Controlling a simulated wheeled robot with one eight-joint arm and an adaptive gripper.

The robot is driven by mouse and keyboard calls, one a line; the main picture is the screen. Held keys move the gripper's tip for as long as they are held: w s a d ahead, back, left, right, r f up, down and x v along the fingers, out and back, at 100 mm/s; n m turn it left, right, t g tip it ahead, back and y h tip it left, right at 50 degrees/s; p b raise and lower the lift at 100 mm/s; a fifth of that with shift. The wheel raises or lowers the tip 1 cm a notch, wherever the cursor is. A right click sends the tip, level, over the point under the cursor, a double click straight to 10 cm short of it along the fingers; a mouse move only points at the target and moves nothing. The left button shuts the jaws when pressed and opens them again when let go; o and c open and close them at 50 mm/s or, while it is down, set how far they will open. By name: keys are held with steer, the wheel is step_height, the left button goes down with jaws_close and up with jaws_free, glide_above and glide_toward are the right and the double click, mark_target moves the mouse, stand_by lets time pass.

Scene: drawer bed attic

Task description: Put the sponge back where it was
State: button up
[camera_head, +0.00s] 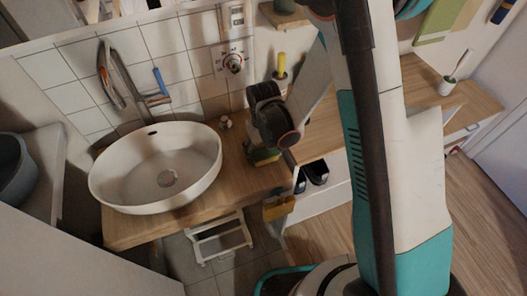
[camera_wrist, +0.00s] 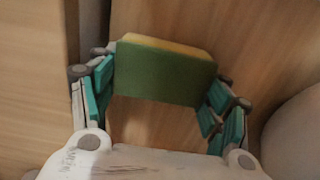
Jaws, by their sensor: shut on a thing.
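The sponge (camera_wrist: 163,75) has a green face and a yellow edge. It sits between the two teal-padded fingers of my gripper (camera_wrist: 165,88) in the wrist view, and the gripper is shut on it. In the head view the sponge (camera_head: 264,157) shows below my dark gripper (camera_head: 264,150), at the wooden counter (camera_head: 245,190), to the right of the sink. I cannot tell whether the sponge touches the counter. My gripper hides part of the sponge in the head view.
A white oval sink (camera_head: 150,196) with a tap (camera_head: 125,75) stands left of my gripper. A white stool (camera_head: 218,238) is below. A wooden shelf (camera_head: 425,110) is at right.

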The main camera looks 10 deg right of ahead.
mark_target(264, 149)
steer(key=shift+f, duration=0.1)
steer(key=o, duration=0.5)
step_height(264, 149, up, 12)
steer(key=p, duration=0.4)
stand_by(0.6)
